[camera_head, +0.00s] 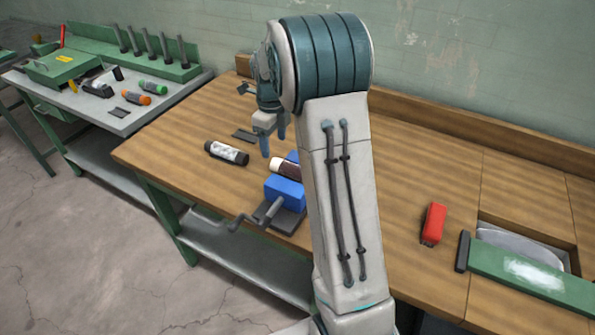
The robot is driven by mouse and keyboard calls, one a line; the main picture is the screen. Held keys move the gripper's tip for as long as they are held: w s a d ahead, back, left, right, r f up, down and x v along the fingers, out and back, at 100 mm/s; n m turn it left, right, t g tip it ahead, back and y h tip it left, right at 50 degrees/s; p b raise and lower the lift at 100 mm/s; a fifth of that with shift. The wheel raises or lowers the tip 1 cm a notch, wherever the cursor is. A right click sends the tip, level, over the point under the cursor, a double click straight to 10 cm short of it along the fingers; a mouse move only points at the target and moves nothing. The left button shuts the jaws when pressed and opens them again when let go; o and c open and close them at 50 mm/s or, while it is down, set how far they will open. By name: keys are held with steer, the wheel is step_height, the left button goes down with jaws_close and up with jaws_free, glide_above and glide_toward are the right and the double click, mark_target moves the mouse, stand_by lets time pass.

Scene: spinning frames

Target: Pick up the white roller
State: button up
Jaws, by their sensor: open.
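A white roller (229,153) with black ends lies on its side on the wooden workbench (180,128), left of centre. My gripper (273,141) points down over the bench with its two blue-grey fingers apart. It is open and empty, to the right of the white roller and apart from it. My arm hides part of the bench behind and right of the gripper. How high the fingertips are above the bench is hard to tell.
A flat dark plate (244,135) lies behind the white roller. A red block (433,223) lies at right. A grey side table (165,105) holds tools.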

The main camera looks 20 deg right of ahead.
mark_target(276, 159)
steer(key=f, duration=0.2)
steer(key=f+p, duration=0.1)
steer(key=f, duration=0.4)
steer(key=shift+s+f+p, duration=0.1)
steer(key=shift+s+p, duration=0.3)
jaws_close()
